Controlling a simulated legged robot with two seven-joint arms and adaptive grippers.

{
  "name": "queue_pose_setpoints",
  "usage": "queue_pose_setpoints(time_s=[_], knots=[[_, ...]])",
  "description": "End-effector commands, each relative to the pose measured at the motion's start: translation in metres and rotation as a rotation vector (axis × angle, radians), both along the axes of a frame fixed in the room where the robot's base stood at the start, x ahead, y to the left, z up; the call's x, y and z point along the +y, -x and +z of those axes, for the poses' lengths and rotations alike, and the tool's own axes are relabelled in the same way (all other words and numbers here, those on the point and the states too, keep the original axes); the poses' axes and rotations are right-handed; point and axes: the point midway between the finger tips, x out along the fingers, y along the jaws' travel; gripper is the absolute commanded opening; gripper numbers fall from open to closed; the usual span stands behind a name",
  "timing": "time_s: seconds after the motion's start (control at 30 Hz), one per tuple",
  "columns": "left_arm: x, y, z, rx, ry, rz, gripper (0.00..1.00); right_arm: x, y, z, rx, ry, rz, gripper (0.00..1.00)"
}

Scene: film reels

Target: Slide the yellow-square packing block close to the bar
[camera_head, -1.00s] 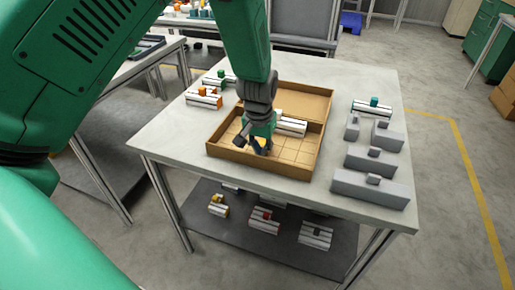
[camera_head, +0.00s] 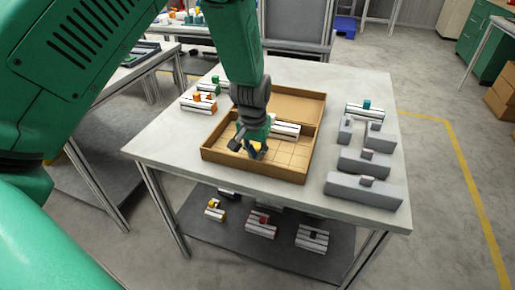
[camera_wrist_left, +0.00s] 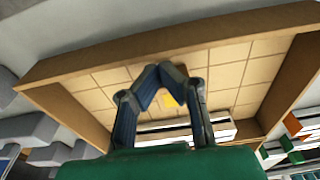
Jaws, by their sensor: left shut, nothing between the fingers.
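My left gripper (camera_head: 254,153) reaches down into the gridded part of the wooden box (camera_head: 257,169). In the left wrist view its fingertips (camera_wrist_left: 160,76) meet, with nothing between them. A white block with dark stripes (camera_head: 286,130) lies in the box beyond the gripper. It shows partly behind the fingers in the left wrist view (camera_wrist_left: 222,131). I cannot tell which piece is the bar. My right gripper is not in view.
Several grey blocks (camera_head: 363,188) stand along the table's right side, near a teal-topped striped block (camera_head: 365,111). An orange-topped striped block (camera_head: 198,104) sits left of the box. The box's walls surround the gripper. More blocks rest on the lower shelf.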

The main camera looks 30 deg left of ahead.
Motion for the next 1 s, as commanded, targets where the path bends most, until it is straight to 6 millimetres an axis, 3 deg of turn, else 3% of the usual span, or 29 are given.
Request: queue_pose_setpoints(time_s=[1.0], knots=[[0.010,-0.040,0.000,-0.001,0.001,0.002,0.00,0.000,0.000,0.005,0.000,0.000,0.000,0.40]])
